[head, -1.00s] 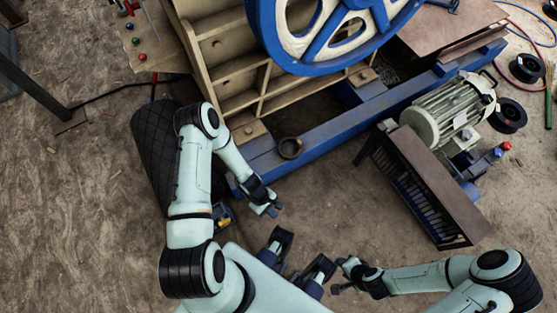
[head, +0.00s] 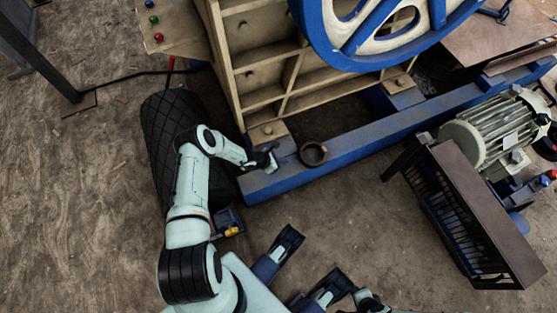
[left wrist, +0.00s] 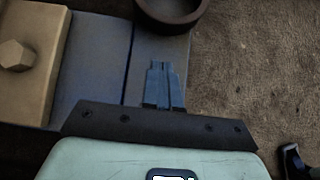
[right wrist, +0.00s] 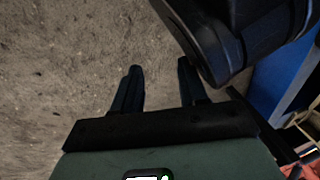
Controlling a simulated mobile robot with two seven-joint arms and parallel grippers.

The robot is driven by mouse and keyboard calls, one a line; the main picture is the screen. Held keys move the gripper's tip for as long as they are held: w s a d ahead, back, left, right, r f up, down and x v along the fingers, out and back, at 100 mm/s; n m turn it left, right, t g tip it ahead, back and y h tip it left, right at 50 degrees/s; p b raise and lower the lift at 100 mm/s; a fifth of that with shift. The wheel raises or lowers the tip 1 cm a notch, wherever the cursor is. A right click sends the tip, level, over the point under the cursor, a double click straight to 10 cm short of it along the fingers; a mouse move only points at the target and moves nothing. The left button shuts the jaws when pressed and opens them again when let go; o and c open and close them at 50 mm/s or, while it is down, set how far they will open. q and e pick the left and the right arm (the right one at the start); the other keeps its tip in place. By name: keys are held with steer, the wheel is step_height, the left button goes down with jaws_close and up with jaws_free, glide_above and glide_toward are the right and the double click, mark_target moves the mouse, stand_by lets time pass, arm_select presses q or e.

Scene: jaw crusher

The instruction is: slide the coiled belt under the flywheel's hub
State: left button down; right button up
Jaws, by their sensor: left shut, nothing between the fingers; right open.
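The coiled belt (head: 314,163) is a small dark brown ring lying on the blue beam of the frame. It also shows at the top edge of the left wrist view (left wrist: 172,19). The flywheel (head: 345,56), blue with cream faces, stands above and behind the coil; its hub is cut off or not clear at the top. My left gripper (head: 274,163) is shut and empty over the beam, just left of the coil and apart from it. Its closed fingers (left wrist: 163,72) point toward the coil. My right gripper (right wrist: 158,82) is open and empty above the dirt floor.
A tan ribbed crusher body (head: 262,70) rises behind the beam. A green-grey motor (head: 490,130) and a brown slatted guard (head: 480,215) stand at the right. Bare floor (head: 340,215) is free in front.

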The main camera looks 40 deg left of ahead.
mark_target(301, 159)
arm_select(q)
steer(key=b+x, duration=0.2)
steer(key=x, duration=0.2)
steer(key=shift+w+d+f, duration=0.1)
steer(key=w+b, duration=0.1)
steer(key=w+d, duration=0.1)
steer(key=shift+w+b, duration=0.35)
steer(key=shift+w, duration=0.05)
steer(key=shift+w+d+r, duration=0.15)
steer(key=shift+w+r, duration=0.1)
steer(key=shift+w, duration=0.05)
arm_select(e)
steer(key=s+d+f+g, duration=0.1)
steer(key=s+f+g, duration=0.2)
steer(key=s+f, duration=0.2)
steer(key=s, duration=0.3)
steer(key=shift+s+f+m, duration=0.15)
steer(key=shift+s+m, duration=0.15)
steer(key=shift+s, duration=0.05)
